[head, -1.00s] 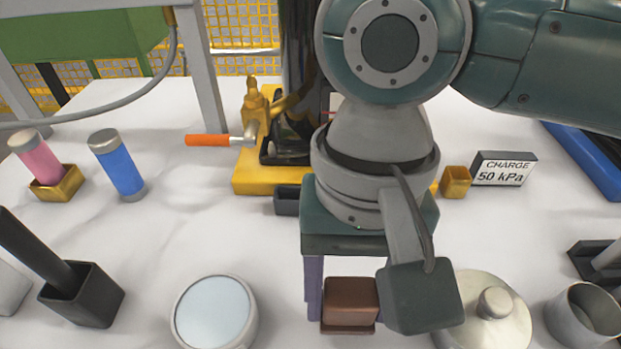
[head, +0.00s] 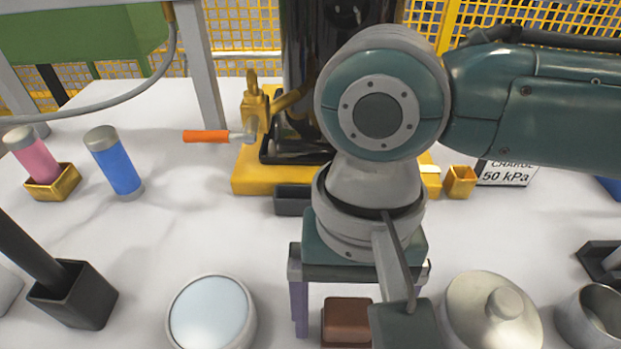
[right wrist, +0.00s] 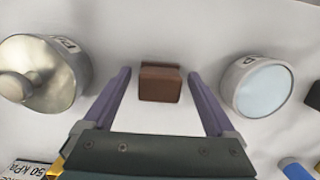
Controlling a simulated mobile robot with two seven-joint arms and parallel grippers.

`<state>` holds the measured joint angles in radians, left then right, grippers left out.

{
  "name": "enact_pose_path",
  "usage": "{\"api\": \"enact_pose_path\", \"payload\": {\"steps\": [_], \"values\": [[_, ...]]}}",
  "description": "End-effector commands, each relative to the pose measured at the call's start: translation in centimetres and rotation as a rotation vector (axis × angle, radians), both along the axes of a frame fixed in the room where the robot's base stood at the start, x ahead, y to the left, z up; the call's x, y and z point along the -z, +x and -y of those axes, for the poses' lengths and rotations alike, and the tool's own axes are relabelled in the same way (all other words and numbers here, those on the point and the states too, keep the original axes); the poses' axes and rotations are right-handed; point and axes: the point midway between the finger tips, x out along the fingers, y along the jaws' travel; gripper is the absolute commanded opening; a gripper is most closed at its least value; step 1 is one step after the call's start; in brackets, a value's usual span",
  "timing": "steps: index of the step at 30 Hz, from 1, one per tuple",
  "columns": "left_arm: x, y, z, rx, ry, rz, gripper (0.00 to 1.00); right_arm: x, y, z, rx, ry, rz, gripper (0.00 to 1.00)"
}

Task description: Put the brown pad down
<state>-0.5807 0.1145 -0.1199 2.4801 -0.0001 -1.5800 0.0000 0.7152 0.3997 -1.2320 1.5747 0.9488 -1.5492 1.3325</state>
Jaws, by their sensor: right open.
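The brown pad (head: 347,320) rests low in the head view, between the round light-blue-topped dish and the lidded metal pot. It also shows in the right wrist view (right wrist: 160,84), between the finger lines and apart from both fingers. My right gripper (right wrist: 160,95) is open and empty. In the head view its left purple finger (head: 300,308) stands left of the pad, and its right finger is hidden by my wrist. Whether the pad sits on a thin base or directly on the table cannot be told. My left gripper is not in view.
The round dish (head: 212,312) stands left of the pad and the lidded pot (head: 490,318) right of it. Behind are a yellow-based compressor (head: 262,180), a small black block (head: 292,200) and a charge sign (head: 503,174). White table on the left-centre is clear.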

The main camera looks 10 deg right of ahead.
Motion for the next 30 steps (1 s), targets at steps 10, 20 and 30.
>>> {"api": "enact_pose_path", "payload": {"steps": [10, 20, 30], "values": [[-1.2, 0.0, -0.2, 0.006, 0.008, 0.000, 0.91, -2.7, 0.4, 0.1, -0.001, 0.001, 0.003, 0.91], [-3.8, 0.0, -0.2, 0.006, 0.009, 0.000, 0.91, -9.9, 1.4, 0.3, 0.000, 0.003, 0.002, 0.91], [-4.4, 0.0, -0.2, 0.004, 0.007, 0.001, 0.91, -12.2, 1.7, 0.4, -0.002, 0.003, -0.001, 0.91]]}}
